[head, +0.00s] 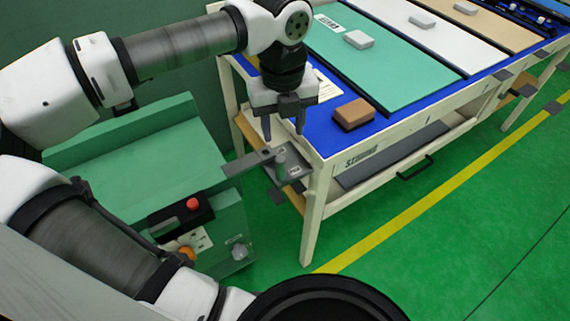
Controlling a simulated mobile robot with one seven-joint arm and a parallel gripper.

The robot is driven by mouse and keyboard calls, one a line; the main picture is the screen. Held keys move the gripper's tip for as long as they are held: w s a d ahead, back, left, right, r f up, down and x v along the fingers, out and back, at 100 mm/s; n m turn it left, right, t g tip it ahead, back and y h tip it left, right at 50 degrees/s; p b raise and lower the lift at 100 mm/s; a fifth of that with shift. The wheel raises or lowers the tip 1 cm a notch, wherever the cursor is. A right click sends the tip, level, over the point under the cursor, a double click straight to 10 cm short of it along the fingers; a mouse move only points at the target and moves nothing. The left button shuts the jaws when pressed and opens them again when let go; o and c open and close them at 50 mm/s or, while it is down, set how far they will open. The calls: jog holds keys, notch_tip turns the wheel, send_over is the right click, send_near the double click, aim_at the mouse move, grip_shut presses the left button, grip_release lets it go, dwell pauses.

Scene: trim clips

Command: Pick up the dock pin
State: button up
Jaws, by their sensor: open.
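What looks like the dock pin (281,162) is a small grey-green upright cylinder. It stands at the end of a flat grey bracket arm (246,163), by a grey plate (294,156) at the near left corner of the table. My gripper (283,134) points down with its two fingers apart and nothing between them. Its fingertips are a little above the pin in the picture; the exact gap in depth cannot be told.
A green cabinet (130,160) with a red button (193,203) stands left of the pin. The blue-topped table (322,133) stands to the right, with a brown block (354,114) near its corner. Green floor (450,240) is open at the lower right.

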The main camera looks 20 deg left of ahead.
aim_at(281, 169)
notch_tip(281, 169, down, 9)
jog(key=b, duration=0.5)
jog(key=shift+a+r, duration=0.1)
jog(key=f, duration=0.1)
jog(key=f+b, duration=0.1)
jog(key=f, duration=0.3)
jog(key=shift+a+f+b, duration=0.1)
jog(key=shift+a+b, duration=0.15)
jog(key=shift+b, duration=0.1)
grip_shut()
